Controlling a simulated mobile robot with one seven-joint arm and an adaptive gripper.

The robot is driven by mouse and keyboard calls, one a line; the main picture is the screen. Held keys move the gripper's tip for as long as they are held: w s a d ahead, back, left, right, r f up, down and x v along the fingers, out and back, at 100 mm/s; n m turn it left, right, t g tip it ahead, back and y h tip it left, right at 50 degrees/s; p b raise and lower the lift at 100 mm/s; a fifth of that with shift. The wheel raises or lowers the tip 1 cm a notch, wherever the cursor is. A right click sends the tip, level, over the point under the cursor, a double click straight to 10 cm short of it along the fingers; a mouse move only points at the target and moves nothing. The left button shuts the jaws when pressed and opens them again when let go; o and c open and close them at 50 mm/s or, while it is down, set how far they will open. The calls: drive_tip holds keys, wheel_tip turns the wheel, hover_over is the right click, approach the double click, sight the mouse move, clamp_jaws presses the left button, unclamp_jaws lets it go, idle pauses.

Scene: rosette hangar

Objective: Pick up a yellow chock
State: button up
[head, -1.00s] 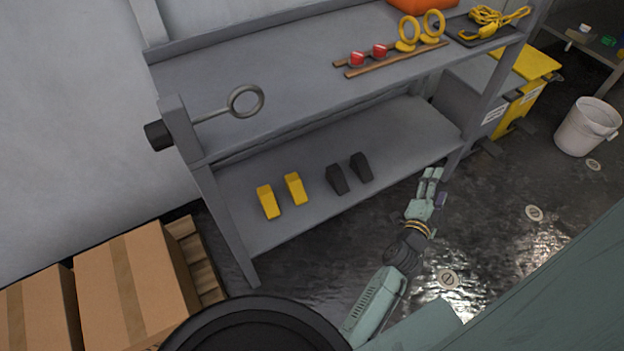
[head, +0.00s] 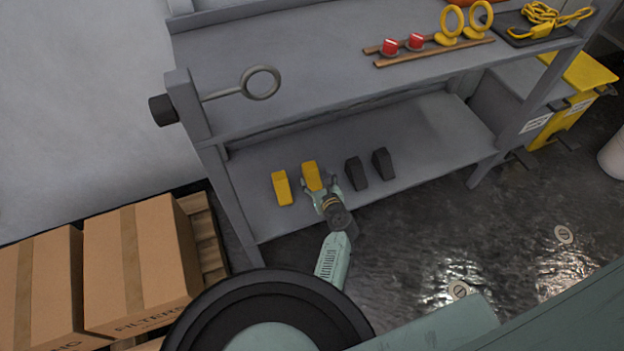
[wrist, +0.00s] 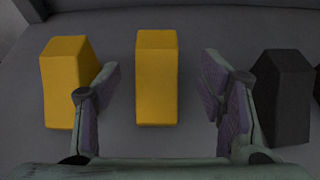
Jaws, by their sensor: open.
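Two yellow chocks stand side by side on the lower shelf (head: 425,140). The right yellow chock (head: 311,175) shows in the middle of the wrist view (wrist: 156,78), between my open fingers and a little beyond them. The left yellow chock (head: 282,188) is outside my left finger in the wrist view (wrist: 66,80). My gripper (head: 322,189) is open and empty, at the front of the right yellow chock. In the wrist view, my gripper (wrist: 160,92) has a gap on both sides of that chock. The head view partly hides its lower end behind my gripper.
Two black chocks (head: 356,173) (head: 383,163) stand to the right on the same shelf; one is close outside my right finger in the wrist view (wrist: 285,95). A shelf post (head: 228,195) and cardboard boxes (head: 140,265) are at left.

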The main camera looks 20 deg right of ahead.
sight(313, 176)
drive_tip(key=b+x, duration=0.1)
drive_tip(key=x, duration=0.1)
drive_tip(key=b+x, duration=0.2)
drive_tip(key=shift+w+a+f+b, duration=0.2)
drive_tip(key=shift+f+b, duration=0.1)
drive_tip(key=shift+f, duration=0.2)
drive_tip(key=shift+w, duration=0.35)
drive_tip(key=shift+r, duration=0.1)
drive_tip(key=shift+c, duration=0.3)
drive_tip(key=c, duration=1.4)
